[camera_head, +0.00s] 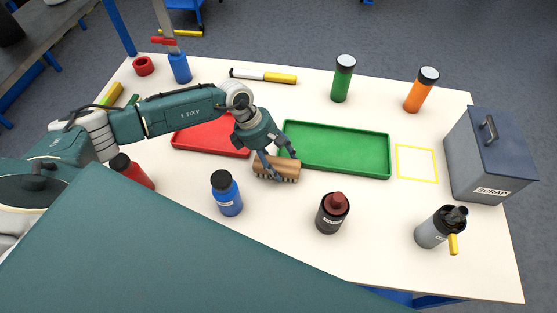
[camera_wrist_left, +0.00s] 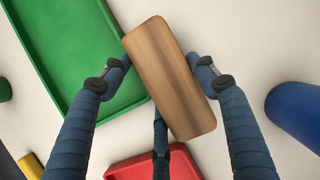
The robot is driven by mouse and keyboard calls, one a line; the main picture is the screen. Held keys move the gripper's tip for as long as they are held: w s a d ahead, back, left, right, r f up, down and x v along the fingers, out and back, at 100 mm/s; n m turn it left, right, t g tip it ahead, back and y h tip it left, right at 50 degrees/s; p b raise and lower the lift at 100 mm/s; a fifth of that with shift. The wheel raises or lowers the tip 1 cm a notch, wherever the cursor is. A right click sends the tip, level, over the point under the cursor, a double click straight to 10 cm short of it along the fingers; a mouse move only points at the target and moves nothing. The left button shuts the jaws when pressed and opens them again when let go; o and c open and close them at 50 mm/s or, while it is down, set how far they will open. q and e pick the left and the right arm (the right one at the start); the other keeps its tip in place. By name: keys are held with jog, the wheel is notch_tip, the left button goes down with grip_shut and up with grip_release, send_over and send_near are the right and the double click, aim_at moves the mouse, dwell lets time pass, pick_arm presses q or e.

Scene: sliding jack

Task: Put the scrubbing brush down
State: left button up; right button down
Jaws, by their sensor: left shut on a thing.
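The scrubbing brush (camera_head: 277,170) has a brown wooden back and bristles facing down. It is at the middle of the table, by the near left corner of the green tray. My left gripper (camera_head: 278,160) is shut on it from above. In the left wrist view the brush (camera_wrist_left: 170,75) lies tilted between the fingers of my left gripper (camera_wrist_left: 165,70). Whether the bristles touch the tabletop or hang just above it, I cannot tell. My right gripper is not in view.
The green tray (camera_head: 340,173) and red tray (camera_head: 205,151) are empty where visible. A blue bottle (camera_head: 227,196) and a dark bottle (camera_head: 332,214) stand in front. A yellow outlined square (camera_head: 416,164) is bare, beside the grey scrap box (camera_head: 490,158). Green and orange bottles stand behind.

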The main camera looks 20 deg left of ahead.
pick_arm(q)
jog(key=o, duration=1.3)
jog(key=shift+f, duration=0.1)
jog(key=shift+c, duration=0.2)
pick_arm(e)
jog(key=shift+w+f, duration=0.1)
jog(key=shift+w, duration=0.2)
